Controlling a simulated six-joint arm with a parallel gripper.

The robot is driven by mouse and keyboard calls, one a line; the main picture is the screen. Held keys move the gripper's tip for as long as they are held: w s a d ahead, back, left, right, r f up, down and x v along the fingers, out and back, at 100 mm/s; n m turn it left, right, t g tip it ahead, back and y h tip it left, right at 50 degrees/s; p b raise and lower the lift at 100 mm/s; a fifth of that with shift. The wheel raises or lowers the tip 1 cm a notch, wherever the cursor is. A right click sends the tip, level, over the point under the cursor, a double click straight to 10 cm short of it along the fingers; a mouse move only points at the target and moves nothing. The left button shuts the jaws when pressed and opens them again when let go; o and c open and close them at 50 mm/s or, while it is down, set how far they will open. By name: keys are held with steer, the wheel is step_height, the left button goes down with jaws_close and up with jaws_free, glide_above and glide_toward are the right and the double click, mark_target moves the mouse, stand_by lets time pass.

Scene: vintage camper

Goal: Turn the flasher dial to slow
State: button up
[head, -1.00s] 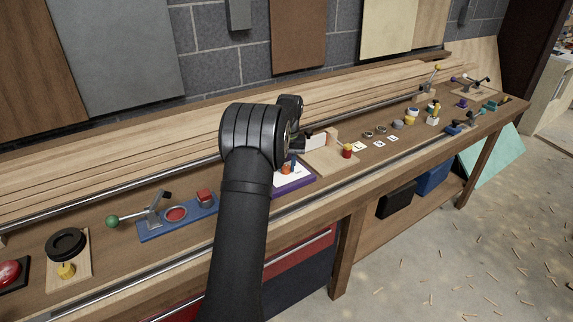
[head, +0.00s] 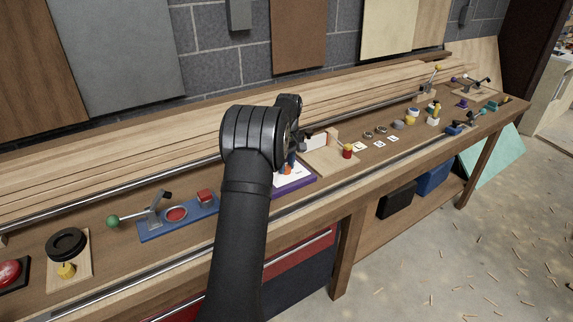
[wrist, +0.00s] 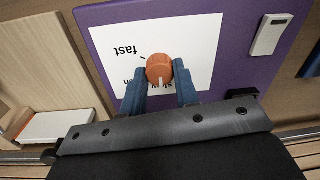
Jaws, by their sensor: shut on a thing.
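The flasher dial is a round orange knob (wrist: 159,66) with a white pointer line, in the middle of the wrist view. It stands on a white label (wrist: 196,42) on a purple board (wrist: 240,22), which also shows in the head view (head: 300,187). My gripper (wrist: 158,76) is shut on the knob, one blue finger on each side. The pointer line faces down in the wrist view, toward the partly hidden word "slow". "Fast" is readable at the upper left; another word is mostly hidden by the left finger. In the head view my arm and fingers cover most of the knob.
A small white switch plate (wrist: 271,34) sits on the purple board. A blue fixture (head: 178,219) with a green-balled lever lies to the left.

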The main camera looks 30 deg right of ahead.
mark_target(288, 166)
steer(key=shift+w+r, duration=0.1)
stand_by(0.3)
steer(key=o, duration=1)
steer(key=r, duration=1.7)
steer(key=shift+d+r, duration=0.2)
steer(key=shift+d, duration=0.15)
steer(key=f, duration=1.7)
steer(key=shift+a+f, duration=0.3)
steer(key=shift+a, duration=0.05)
